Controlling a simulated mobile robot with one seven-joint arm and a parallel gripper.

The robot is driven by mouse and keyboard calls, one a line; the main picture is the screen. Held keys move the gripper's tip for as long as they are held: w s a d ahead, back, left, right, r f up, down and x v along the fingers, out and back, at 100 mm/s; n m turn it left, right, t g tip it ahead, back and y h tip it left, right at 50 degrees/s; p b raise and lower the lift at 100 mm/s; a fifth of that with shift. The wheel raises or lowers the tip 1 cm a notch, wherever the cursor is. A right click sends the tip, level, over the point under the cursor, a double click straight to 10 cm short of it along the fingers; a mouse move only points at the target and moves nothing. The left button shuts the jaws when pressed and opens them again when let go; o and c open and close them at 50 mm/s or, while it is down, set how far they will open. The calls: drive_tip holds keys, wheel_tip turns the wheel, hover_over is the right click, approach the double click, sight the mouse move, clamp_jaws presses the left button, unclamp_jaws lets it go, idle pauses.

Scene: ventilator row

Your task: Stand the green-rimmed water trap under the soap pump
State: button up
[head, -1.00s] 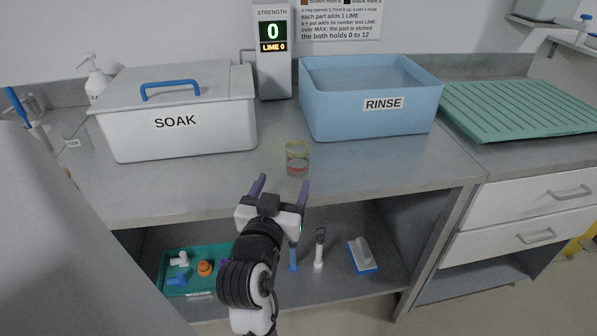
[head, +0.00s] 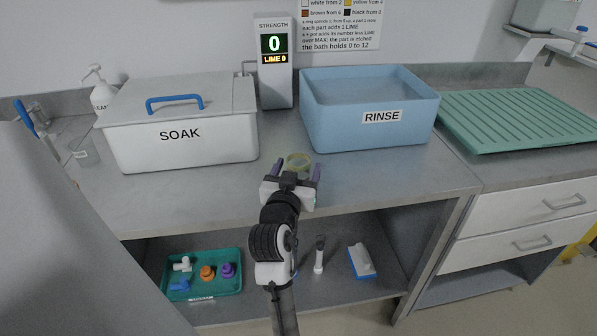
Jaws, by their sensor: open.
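The lidded SOAK box (head: 180,135) and blue RINSE tub (head: 370,125) flank the strength display (head: 274,60). A green drainboard (head: 520,118) is at right. A teal parts tray (head: 203,292) and a brush (head: 361,262) lie on the lower shelf. The front counter is mostly clear.

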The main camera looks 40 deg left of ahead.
drive_tip(key=c, duration=1.1)
drive_tip(key=shift+c, duration=0.2)
